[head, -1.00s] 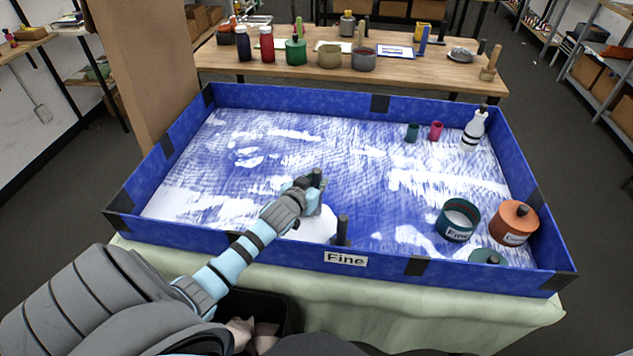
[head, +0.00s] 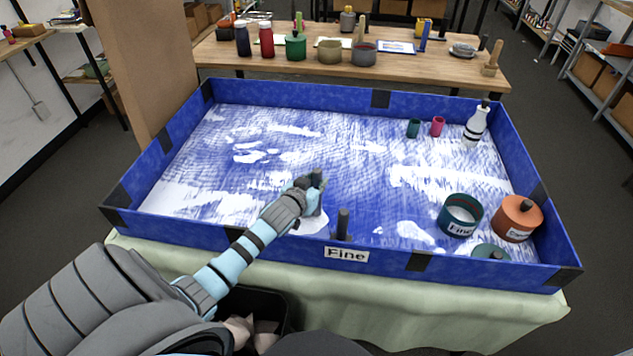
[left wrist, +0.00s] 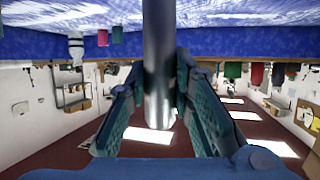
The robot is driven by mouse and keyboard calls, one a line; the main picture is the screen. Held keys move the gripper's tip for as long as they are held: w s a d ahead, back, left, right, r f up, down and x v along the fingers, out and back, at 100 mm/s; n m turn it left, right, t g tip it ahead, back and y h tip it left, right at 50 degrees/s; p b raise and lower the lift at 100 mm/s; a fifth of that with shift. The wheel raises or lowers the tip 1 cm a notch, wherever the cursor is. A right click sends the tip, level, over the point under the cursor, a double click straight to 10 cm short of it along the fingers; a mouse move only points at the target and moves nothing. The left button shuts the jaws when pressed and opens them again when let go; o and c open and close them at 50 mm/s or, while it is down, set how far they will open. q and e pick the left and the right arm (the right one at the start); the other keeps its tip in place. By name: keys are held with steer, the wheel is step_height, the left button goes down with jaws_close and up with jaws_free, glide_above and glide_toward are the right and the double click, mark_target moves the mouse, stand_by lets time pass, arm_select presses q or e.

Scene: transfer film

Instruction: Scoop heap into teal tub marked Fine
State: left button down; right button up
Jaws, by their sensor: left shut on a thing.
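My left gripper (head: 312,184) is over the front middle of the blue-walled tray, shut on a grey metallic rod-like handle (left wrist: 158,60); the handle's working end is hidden. A white powder patch (head: 314,224), seemingly the heap, lies just below and in front of the gripper, partly hidden by it and my forearm. The teal tub (head: 451,227), marked Fine, stands upright and open at the tray's right side with white matter inside. It is well to the right of the gripper. My right gripper is not in view.
The tray's blue wall (head: 290,94) surrounds the powder-streaked floor. A dark upright post (head: 343,222) stands close right of the gripper.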

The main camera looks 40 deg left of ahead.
arm_select(q)
step_height(320, 180, up, 8)
steer(key=p, duration=0.9)
steer(key=shift+r, duration=0.2)
step_height(320, 180, up, 7)
steer(key=shift+r+b, duration=0.15)
steer(key=shift+b, duration=0.25)
